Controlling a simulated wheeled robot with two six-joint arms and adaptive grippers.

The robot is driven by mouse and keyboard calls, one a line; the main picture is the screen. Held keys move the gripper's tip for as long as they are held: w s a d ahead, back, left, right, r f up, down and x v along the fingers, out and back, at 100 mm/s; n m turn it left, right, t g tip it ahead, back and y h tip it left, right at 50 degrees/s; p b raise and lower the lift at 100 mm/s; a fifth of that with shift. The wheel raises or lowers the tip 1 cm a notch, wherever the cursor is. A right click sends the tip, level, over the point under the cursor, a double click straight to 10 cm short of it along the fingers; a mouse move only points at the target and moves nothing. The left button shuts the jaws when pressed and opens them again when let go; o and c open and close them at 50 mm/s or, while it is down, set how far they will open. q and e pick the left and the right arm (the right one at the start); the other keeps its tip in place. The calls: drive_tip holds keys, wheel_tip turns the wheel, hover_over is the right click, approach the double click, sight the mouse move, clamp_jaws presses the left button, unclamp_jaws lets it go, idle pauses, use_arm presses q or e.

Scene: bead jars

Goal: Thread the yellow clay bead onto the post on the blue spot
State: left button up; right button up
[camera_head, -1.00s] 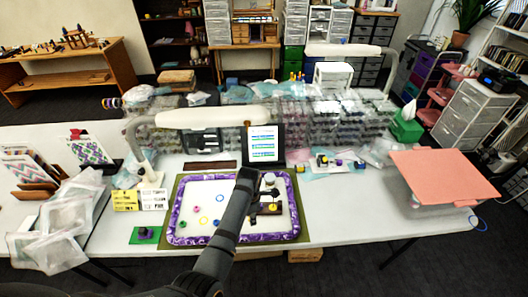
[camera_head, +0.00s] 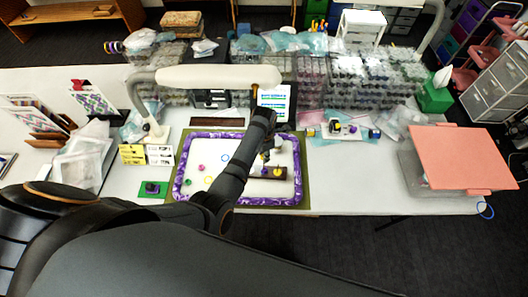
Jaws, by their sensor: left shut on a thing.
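My left gripper (camera_head: 266,155) is low over the right part of a white tray with a purple rim (camera_head: 185,160). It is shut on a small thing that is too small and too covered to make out. Just in front of it, a brown block (camera_head: 268,173) lies in the tray, with a small yellow patch (camera_head: 278,171) near its right end. I cannot tell if this patch is a spot or a bead. The post on the blue spot cannot be made out; my arm covers part of the block. My right gripper is not in view.
A pink bead (camera_head: 201,167), a green bead (camera_head: 187,182), a blue ring (camera_head: 225,158) and a yellow ring (camera_head: 208,180) are in the tray's left half. A pink-lidded bin (camera_head: 455,160) is at right.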

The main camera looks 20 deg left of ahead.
use_arm(q)
drive_tip(key=shift+s+f+b, duration=0.15)
drive_tip(key=shift+f+b, duration=0.25)
drive_tip(key=shift+f, duration=0.7)
drive_tip(key=shift+f+b, duration=0.3)
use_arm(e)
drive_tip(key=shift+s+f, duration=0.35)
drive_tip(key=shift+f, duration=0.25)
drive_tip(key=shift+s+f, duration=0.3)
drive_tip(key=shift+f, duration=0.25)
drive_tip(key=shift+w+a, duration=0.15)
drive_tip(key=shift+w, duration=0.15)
use_arm(q)
drive_tip(key=shift+p, duration=0.3)
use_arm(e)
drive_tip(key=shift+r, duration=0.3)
use_arm(q)
drive_tip(key=shift+f, duration=0.1)
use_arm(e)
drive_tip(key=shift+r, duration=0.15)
use_arm(q)
drive_tip(key=shift+f+b, duration=2)
drive_tip(key=shift+f, duration=1.05)
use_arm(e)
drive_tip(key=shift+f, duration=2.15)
